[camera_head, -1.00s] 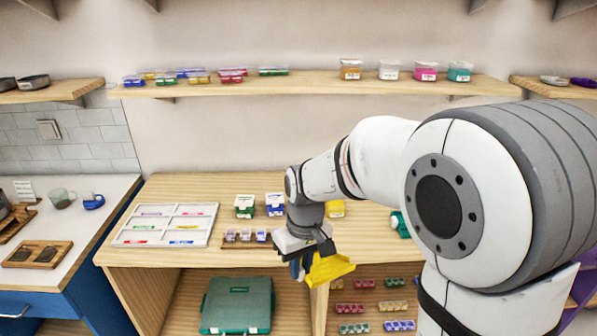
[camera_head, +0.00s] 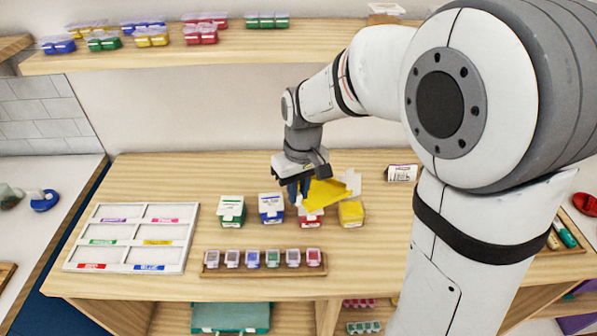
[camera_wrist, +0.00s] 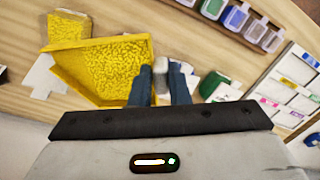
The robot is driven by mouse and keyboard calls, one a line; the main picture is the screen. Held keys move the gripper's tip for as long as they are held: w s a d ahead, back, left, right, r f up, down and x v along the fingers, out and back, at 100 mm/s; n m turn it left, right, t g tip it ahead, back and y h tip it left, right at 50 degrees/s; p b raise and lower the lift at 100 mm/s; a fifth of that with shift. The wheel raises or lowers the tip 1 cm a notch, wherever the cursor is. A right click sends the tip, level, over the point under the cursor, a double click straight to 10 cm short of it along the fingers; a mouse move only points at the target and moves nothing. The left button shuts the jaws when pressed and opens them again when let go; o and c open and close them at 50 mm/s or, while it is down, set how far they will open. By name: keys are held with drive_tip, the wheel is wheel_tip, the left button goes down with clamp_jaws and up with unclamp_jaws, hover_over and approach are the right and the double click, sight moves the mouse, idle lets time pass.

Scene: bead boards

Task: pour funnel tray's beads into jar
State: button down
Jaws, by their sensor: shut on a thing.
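My gripper (camera_head: 298,190) is shut on the yellow funnel tray (camera_head: 325,192) and holds it above the back of the table. In the wrist view the tray (camera_wrist: 78,72) lies left of my blue fingers (camera_wrist: 160,88), full of yellow beads (camera_wrist: 115,66). The grip itself is partly hidden. In the head view the tray hides part of a red-labelled container (camera_head: 310,221). A yellow container (camera_head: 351,213) stands just right of the tray; in the wrist view it (camera_wrist: 68,27) shows yellow contents. I cannot tell which container is the task's jar.
Green (camera_head: 231,211) and blue (camera_head: 271,208) containers stand left of the tray. A rack of small containers (camera_head: 265,270) is in front. A white sorting tray (camera_head: 185,262) lies left. A labelled white object (camera_head: 402,172) and a white flat piece (camera_head: 354,180) are near the back.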

sight(310, 198)
drive_tip(key=shift+w+d+f, duration=0.15)
drive_tip(key=shift+d+f, duration=0.05)
drive_tip(key=shift+d, duration=0.05)
drive_tip(key=shift+w+d+f+g+y+b, duration=0.15)
drive_tip(key=shift+d+f+y+b, duration=0.25)
drive_tip(key=shift+f+b, duration=0.25)
drive_tip(key=shift+w+d+f+g+y+b, duration=0.15)
drive_tip(key=shift+d+f+y+b, duration=0.2)
drive_tip(key=shift+f+b, duration=0.3)
drive_tip(key=shift+d+r+p, duration=0.1)
drive_tip(key=shift+r+p, duration=0.3)
drive_tip(key=shift+r, duration=0.1)
drive_tip(key=shift+w+d+r+g+y, duration=0.1)
drive_tip(key=shift+d+r+g+y, duration=0.15)
drive_tip(key=shift+r+g+y, duration=0.35)
drive_tip(key=shift+f+p, duration=0.1)
drive_tip(key=shift+p, duration=0.2)
drive_tip(key=shift+d+r+y, duration=0.25)
drive_tip(key=shift+r+y, duration=0.1)
drive_tip(key=shift+w+d+r, duration=0.1)
drive_tip(key=shift+w+d+r+g+y+p, duration=0.3)
drive_tip(key=shift+d+r+y+p, duration=0.2)
drive_tip(key=shift+y, duration=0.15)
drive_tip(key=shift+w+d+r+g+y+p, duration=0.15)
drive_tip(key=shift+d+r+g+y+p, duration=0.25)
drive_tip(key=shift+y, duration=0.25)
